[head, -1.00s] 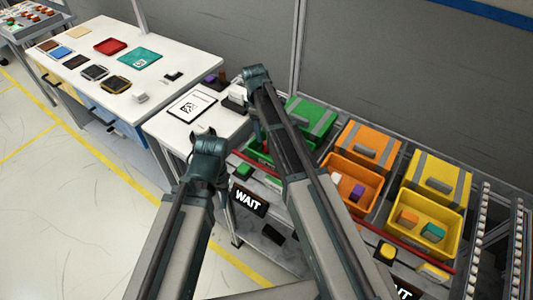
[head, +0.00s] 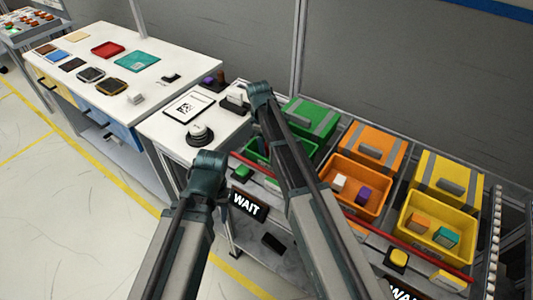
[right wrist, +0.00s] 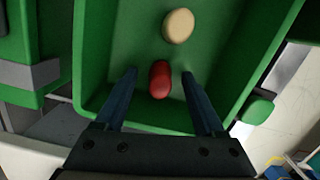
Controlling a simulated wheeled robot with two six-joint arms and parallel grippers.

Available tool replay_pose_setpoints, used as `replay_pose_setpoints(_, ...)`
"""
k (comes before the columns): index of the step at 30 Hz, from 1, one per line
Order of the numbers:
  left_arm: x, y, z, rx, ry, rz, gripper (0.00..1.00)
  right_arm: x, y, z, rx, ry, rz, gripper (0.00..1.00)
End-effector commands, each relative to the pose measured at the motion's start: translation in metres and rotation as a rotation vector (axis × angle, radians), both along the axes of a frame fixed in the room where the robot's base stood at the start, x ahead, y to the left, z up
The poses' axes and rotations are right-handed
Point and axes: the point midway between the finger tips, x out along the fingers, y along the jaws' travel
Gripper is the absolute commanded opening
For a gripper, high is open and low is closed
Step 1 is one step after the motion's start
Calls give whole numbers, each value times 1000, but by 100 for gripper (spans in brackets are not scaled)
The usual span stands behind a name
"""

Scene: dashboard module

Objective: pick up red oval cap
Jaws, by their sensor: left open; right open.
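The red oval cap (right wrist: 160,80) lies in the green bin (right wrist: 240,85) in the right wrist view. My right gripper (right wrist: 158,73) is open, with one finger on each side of the cap and a gap to both, so it is not held. A cream oval cap (right wrist: 178,26) lies farther up in the same bin. In the head view my right arm hides much of the green bin (head: 309,150), and the red cap does not show. My left gripper (head: 206,168) is beside the white table, away from the bins; its fingertips are hard to make out.
An orange bin (head: 374,205) and a yellow bin (head: 447,244) with small blocks stand right of the green bin. A red rail (head: 397,239) runs along their front. A round device (head: 200,134) and a code card (head: 189,106) lie on the white table.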

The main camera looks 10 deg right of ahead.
Motion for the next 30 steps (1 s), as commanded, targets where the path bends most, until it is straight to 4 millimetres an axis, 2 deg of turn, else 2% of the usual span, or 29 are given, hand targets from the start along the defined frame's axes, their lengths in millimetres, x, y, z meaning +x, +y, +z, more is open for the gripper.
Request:
replay_pose_setpoints(5,0,0,1,0,0,0,47,0,0,1,0,0,0,71)
replay_pose_setpoints(17,0,0,1,0,0,0,47,0,0,1,0,0,0,0)
replay_pose_setpoints(30,0,0,5,0,0,0,47,0,0,5,0,0,0,0)
